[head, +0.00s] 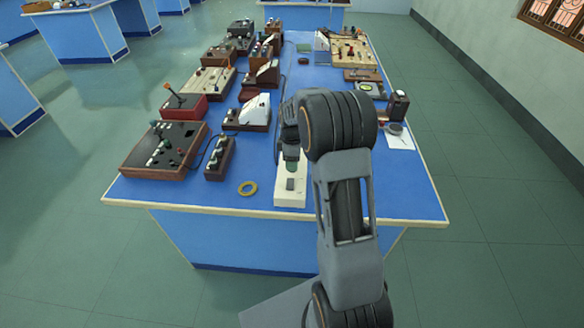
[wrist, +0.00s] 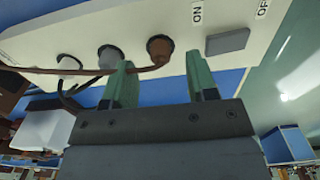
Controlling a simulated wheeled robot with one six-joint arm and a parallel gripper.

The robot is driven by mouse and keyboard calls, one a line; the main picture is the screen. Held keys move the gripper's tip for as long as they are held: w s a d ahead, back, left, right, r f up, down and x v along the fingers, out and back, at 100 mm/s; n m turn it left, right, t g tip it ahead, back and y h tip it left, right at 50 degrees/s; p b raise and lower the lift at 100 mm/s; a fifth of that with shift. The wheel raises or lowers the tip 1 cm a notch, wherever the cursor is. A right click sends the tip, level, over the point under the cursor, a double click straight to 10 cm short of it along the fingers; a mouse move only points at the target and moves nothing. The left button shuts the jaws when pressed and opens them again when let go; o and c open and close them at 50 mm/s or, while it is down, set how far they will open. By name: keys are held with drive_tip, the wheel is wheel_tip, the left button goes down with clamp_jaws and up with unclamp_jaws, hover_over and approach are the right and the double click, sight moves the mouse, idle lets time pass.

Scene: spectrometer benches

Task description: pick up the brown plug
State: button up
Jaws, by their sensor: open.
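The brown plug (wrist: 160,47) stands in a white board, with a brown cord running from it to the left. In the wrist view my gripper (wrist: 161,78) has its two green fingers apart, and the plug shows above the gap between them. The cord passes by the left fingertip; I cannot tell whether it touches. In the head view my gripper (head: 291,164) is low over the white board (head: 291,200), and the brown plug is hidden behind my gripper and arm.
Several instruments crowd the blue bench (head: 200,205).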

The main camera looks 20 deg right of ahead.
drive_tip(key=shift+f, duration=1.15)
clamp_jaws()
drive_tip(key=shift+r, duration=0.1)
